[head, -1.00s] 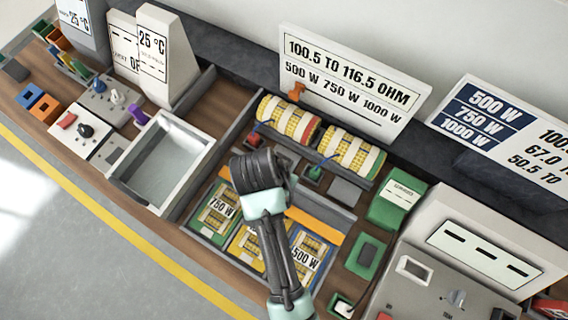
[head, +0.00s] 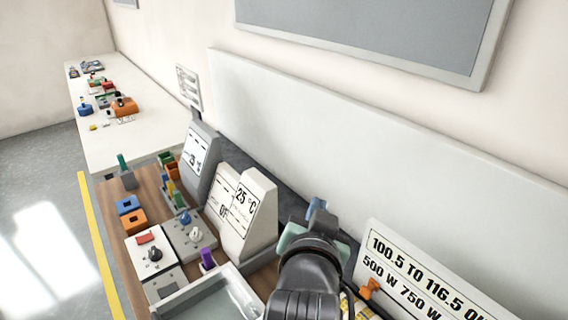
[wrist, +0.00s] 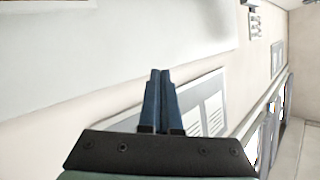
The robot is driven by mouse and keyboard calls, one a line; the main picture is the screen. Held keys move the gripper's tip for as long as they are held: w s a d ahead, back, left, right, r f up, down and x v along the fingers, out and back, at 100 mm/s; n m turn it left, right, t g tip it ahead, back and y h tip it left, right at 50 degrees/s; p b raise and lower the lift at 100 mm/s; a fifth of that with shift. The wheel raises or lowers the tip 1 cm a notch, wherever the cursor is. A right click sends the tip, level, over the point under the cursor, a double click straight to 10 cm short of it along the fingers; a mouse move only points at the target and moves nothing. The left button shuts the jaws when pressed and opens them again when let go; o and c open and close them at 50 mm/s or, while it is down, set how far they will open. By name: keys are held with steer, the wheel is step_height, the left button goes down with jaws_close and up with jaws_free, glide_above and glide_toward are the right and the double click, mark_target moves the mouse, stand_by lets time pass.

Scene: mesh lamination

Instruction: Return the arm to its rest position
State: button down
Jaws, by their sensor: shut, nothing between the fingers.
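My gripper shows in the wrist view (wrist: 160,74) with its two dark blue fingers pressed together and nothing between them. In the head view, my gripper (head: 317,206) is partly hidden behind my black wrist and forearm, which rise from the bottom edge right of the middle. It appears raised in front of the back panel, between the 25 °C display and the ohm sign. In the wrist view the fingers point towards a pale wall with grey framed panels, and touch nothing that I can see.
The wooden bench holds a 25 °C display (head: 247,214), a grey basin (head: 176,304), a switch box (head: 152,255) and blue and orange blocks. The ohm sign (head: 420,275) stands at the lower right. A white table (head: 105,140) with small items lies farther back. The space above the bench is open.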

steer(key=s+a+r+n+t, duration=0.1)
steer(key=r+t, duration=0.1)
steer(key=r, duration=0.5)
steer(key=s+a+r+n+t+y+b, duration=0.1)
steer(key=r+t, duration=0.2)
steer(key=r, duration=0.3)
steer(key=s+a+r+n+t, duration=0.1)
steer(key=s+r+t, duration=0.1)
steer(key=r, duration=0.5)
steer(key=s+a+r+n+t+y+b, duration=0.1)
steer(key=s+a+r+n+t, duration=0.1)
steer(key=s+r+t, duration=0.4)
steer(key=s+r, duration=0.4)
steer(key=r, duration=0.3)
steer(key=shift+n+y, duration=0.3)
